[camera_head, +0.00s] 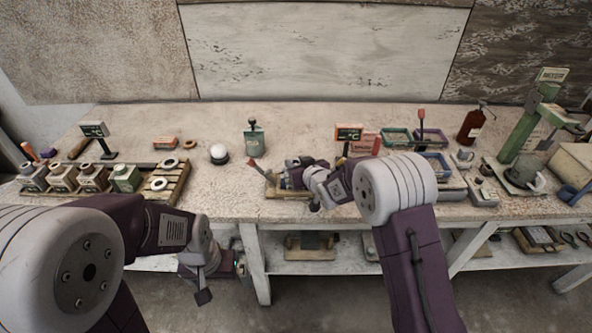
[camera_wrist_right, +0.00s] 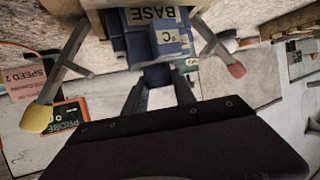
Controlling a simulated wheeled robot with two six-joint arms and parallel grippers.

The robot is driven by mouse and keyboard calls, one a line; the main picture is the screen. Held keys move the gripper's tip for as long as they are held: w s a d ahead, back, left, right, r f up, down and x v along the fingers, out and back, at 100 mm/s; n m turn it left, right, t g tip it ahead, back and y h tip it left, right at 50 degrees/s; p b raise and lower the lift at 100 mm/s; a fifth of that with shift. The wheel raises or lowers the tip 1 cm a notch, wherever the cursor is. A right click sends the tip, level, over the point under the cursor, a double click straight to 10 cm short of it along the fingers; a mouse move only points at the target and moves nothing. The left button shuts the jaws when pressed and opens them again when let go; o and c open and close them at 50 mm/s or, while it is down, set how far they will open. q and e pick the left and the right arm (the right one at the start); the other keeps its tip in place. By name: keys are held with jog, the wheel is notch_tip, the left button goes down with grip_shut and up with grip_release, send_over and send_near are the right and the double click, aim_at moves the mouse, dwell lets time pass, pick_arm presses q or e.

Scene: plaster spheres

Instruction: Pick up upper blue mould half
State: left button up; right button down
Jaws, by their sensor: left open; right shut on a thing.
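A blue block (camera_wrist_right: 172,42) with a "C" label shows at the top of the right wrist view, against another blue part marked "BASE" (camera_wrist_right: 153,14). It looks like the blue mould. My right gripper (camera_wrist_right: 160,80) is shut on the blue block; I cannot tell whether the block is clear of the base part. In the head view my right gripper (camera_head: 292,174) is over a wooden stand (camera_head: 274,192) and hides most of the mould. My left gripper (camera_head: 203,290) hangs open and empty, low in front of the table edge.
Levers with a yellow tip (camera_wrist_right: 36,118) and a red tip (camera_wrist_right: 237,70) stand either side of the blue parts. A white sphere (camera_head: 219,153) and a green bottle (camera_head: 254,138) are left of them. Blue trays (camera_head: 432,163) and a green press (camera_head: 520,130) stand right.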

notch_tip(320, 180, up, 18)
jog(key=p, duration=0.5)
jog(key=shift+r, duration=0.1)
